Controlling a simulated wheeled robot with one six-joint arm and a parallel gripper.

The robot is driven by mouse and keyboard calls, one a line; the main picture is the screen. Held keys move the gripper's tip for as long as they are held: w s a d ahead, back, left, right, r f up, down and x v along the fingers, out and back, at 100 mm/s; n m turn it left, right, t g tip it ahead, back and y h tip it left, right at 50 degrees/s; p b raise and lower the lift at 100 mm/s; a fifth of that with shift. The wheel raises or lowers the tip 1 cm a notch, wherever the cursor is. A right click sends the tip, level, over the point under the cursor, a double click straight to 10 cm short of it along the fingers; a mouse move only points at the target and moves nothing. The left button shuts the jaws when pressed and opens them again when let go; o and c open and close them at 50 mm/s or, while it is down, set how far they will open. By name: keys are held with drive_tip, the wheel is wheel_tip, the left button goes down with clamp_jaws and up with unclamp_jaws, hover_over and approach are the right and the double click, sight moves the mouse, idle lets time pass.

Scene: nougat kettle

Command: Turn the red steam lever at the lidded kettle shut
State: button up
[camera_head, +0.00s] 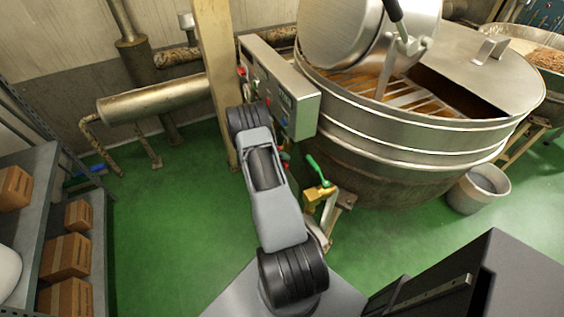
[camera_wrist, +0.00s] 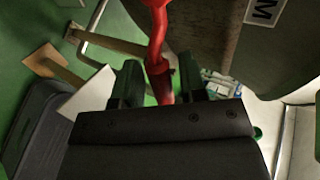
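The large steel kettle (camera_head: 400,155) with its partly raised lid (camera_head: 345,35) stands at the upper right of the head view. In the wrist view the red lever (camera_wrist: 157,45) comes down from the top edge, and its lower end lies between the two fingers of my gripper (camera_wrist: 160,84). The fingers stand apart around the lever, with narrow gaps seeming to show beside it; contact is not clear. In the head view my arm hides the gripper, and only a small red bit (camera_head: 285,158) shows beside the arm, perhaps part of the lever.
A grey control box (camera_head: 283,92) on a post is close to my arm. A green-handled lever (camera_head: 318,170) on a yellow valve is right of the arm. Shelves with cardboard boxes (camera_head: 66,257) stand at left, a bucket (camera_head: 478,190) at right. Green floor is clear at left.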

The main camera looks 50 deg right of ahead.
drive_tip(key=shift+o, duration=0.6)
drive_tip(key=shift+s+d, duration=0.1)
drive_tip(key=shift+s, duration=0.1)
drive_tip(key=v, duration=1.3)
drive_tip(key=shift+w+a+r, duration=0.2)
drive_tip(key=shift+a, duration=0.05)
